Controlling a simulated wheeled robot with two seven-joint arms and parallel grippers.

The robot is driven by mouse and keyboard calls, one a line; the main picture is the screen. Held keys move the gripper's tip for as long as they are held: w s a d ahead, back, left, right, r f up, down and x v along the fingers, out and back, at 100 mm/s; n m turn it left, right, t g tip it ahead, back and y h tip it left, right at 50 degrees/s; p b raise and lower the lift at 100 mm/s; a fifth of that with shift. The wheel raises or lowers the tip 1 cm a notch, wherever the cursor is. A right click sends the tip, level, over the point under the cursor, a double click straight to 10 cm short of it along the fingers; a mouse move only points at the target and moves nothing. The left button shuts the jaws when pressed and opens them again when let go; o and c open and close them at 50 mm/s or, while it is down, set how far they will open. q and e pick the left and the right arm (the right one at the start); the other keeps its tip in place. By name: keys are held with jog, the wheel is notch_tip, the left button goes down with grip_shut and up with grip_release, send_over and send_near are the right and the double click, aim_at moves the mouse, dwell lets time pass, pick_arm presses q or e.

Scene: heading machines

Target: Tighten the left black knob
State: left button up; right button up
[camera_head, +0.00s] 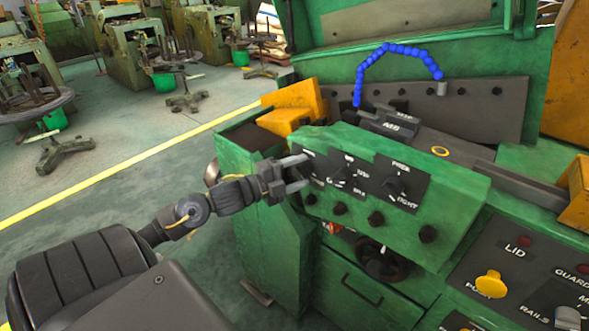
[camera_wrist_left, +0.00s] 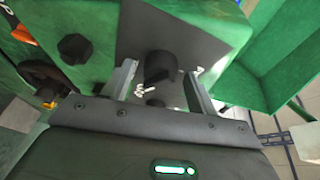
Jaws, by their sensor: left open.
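My left gripper (camera_head: 301,172) reaches in from the left at the upper left of the green control box (camera_head: 440,205). Its two fingers are open and apart. In the wrist view, the left black knob (camera_wrist_left: 160,66) on a dark label plate (camera_wrist_left: 190,30) lies between the open fingers of the gripper (camera_wrist_left: 160,84). I cannot tell whether either finger touches it. In the head view the gripper largely hides this knob. A second plate knob (camera_head: 396,186) is to the right. My right gripper is not in view.
Several small black knobs line the box's lower edge, including one (camera_head: 375,218) near the middle. A black handwheel (camera_head: 382,262) sits below. A blue jointed hose (camera_head: 405,50) arches behind. A yellow button (camera_head: 490,284) is at lower right. Open floor (camera_head: 110,200) lies left.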

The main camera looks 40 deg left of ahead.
pick_arm(q)
jog(key=b+v, duration=0.2)
jog(key=v, duration=0.8)
jog(key=shift+s, duration=0.35)
jog(key=shift+a, duration=0.1)
